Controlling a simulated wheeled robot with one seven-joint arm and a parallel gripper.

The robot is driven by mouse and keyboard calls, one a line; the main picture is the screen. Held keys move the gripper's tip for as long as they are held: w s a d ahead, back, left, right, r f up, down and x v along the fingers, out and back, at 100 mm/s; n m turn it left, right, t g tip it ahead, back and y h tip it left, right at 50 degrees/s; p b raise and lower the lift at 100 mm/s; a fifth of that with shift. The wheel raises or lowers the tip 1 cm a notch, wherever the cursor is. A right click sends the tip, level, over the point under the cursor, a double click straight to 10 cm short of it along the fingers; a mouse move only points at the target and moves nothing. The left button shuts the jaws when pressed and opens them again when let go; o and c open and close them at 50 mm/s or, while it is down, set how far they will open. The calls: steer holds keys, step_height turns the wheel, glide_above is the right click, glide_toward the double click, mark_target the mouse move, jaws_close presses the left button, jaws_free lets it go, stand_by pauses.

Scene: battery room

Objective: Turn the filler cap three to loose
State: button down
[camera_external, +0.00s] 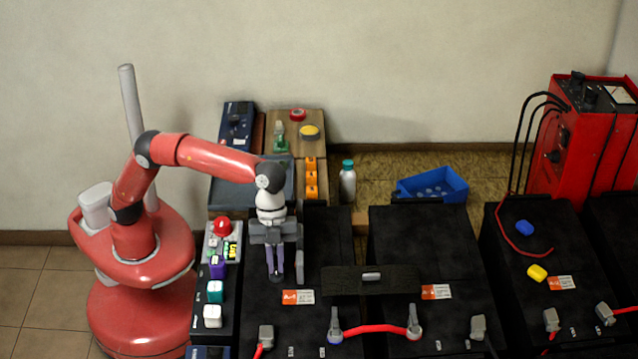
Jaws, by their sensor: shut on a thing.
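My gripper (276,270) points straight down over the left black battery (325,255). Its fingers are close together, shut on a small dark filler cap (276,281) on the battery top. The cap is mostly hidden between the fingertips. I cannot read a number on it or tell how far it is turned. Other filler caps do not stand out against the black top.
Left of the gripper stands a panel with a red dome (222,226) and purple, teal and white blocks. A dark bar (345,281) bridges two batteries. Red cables (375,329) join grey terminals in front. A blue bin (432,184) and a bottle (348,181) stand behind.

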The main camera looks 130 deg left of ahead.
steer(key=n, duration=0.2)
steer(key=n+t+y, duration=0.1)
steer(key=shift+s+d+n, duration=0.1)
steer(key=shift+d+n, duration=0.15)
steer(key=shift+n, duration=0.15)
steer(key=n, duration=0.2)
steer(key=n+y, duration=0.1)
steer(key=shift+d+n+y+p, duration=0.2)
steer(key=shift+n+y+p, duration=0.1)
steer(key=shift+n+p, duration=0.1)
steer(key=n+y, duration=0.1)
steer(key=n, duration=0.2)
steer(key=shift+d+n, duration=0.15)
steer(key=shift+n, duration=0.15)
steer(key=shift+d+n+g+y, duration=0.15)
steer(key=shift+n+y, duration=0.35)
steer(key=shift+n, duration=0.5)
steer(key=shift+a+n+g+y, duration=0.15)
steer(key=shift+n+y, duration=0.35)
steer(key=shift+n, duration=0.5)
steer(key=shift+d, duration=0.1)
steer(key=c, duration=1.5)
jaws_free()
steer(key=shift+r, duration=0.1)
